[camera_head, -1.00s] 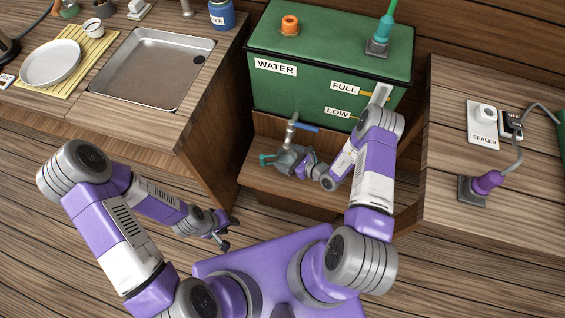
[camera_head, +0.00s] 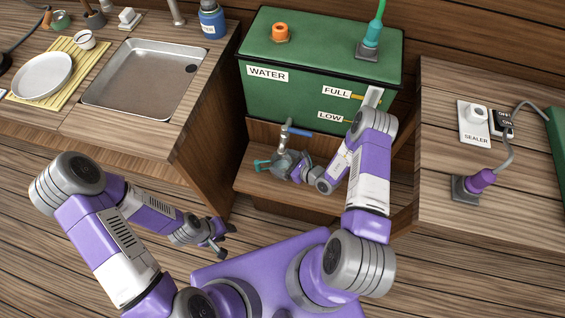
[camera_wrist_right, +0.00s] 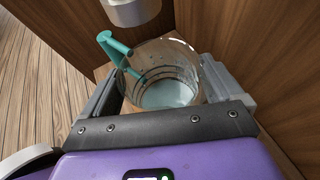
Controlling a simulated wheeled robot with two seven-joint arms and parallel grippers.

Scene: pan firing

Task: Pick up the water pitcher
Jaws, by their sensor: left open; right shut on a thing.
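The water pitcher (camera_wrist_right: 165,85) is clear, with a teal handle on its left, and stands upright between the fingers of my right gripper (camera_wrist_right: 160,92) in the right wrist view. My right gripper is shut on its body. In the head view the pitcher (camera_head: 283,161) is small and partly hidden by my right gripper (camera_head: 290,166), below the tap of the green water tank. The pitcher's bottom looks pale; I cannot tell how much water is inside. My left gripper (camera_head: 222,240) is open and empty, low over the floor, well left of the pitcher.
The green water tank (camera_head: 320,55) stands above a wooden shelf (camera_head: 255,184). Its tap (camera_head: 287,130) with a blue lever hangs over the pitcher. The sink counter (camera_head: 150,75) is at left, and the counter with the sealer switch (camera_head: 475,122) at right. Wooden panels flank the shelf closely.

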